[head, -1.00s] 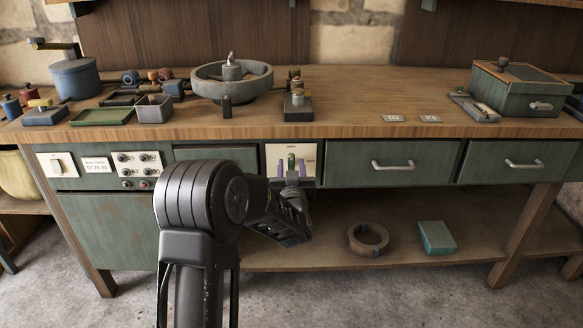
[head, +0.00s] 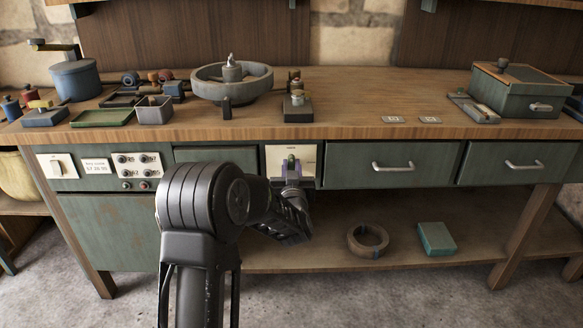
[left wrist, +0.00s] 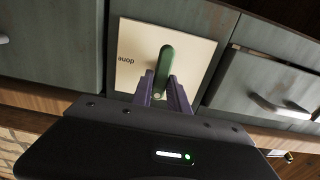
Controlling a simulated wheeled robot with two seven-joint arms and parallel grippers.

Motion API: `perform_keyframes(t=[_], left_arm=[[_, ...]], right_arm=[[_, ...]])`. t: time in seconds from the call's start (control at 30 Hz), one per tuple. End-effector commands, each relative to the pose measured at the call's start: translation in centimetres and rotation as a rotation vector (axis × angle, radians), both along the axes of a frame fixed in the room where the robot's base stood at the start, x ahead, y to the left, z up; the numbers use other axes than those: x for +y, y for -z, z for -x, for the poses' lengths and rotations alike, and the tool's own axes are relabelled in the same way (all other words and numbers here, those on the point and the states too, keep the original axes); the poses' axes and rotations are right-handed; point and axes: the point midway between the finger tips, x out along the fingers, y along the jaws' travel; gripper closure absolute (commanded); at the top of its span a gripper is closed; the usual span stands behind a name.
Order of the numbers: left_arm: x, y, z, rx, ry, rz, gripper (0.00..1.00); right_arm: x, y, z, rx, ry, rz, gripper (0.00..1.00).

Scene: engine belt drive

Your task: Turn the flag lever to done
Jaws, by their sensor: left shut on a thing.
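The flag lever (left wrist: 164,64) is a green handle on a cream plate (left wrist: 127,73) marked "done", seen in the left wrist view. In the head view the lever (head: 291,162) stands on the same plate (head: 308,155) at the front of the workbench. My left gripper (left wrist: 165,92) has its purple fingers on either side of the lever's near end and is shut on it. In the head view my left gripper (head: 291,176) reaches the plate from below. My right gripper is not in view.
Green drawers (head: 392,165) flank the plate. A panel with several knobs (head: 137,171) is at the left. The benchtop above holds a round grey basin (head: 232,84) and a green box (head: 519,90). A tape roll (head: 367,240) lies on the lower shelf.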

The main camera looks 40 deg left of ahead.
Motion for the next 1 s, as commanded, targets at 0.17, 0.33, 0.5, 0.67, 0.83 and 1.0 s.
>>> perform_keyframes(t=[0.17, 0.33, 0.5, 0.67, 0.83, 1.0], left_arm=[[0.0, 0.0, 0.0, 0.0, 0.0, 0.0, 1.0], [0.0, 0.0, 0.0, 0.008, 0.0, -0.01, 1.0], [-0.1, -0.1, 0.0, 0.034, 0.0, -0.045, 1.0], [-0.2, -0.1, -0.1, 0.082, 0.001, -0.108, 1.0], [-0.3, -0.2, -0.2, 0.157, 0.001, -0.207, 1.0], [-0.5, -0.1, -0.3, 0.251, 0.002, -0.328, 1.0]], right_arm=[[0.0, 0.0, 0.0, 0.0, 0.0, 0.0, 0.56], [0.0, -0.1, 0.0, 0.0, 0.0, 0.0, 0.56], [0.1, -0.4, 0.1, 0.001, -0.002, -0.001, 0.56], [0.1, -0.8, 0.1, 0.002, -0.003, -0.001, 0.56], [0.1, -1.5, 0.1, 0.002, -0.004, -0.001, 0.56], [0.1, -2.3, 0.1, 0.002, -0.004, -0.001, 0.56]])
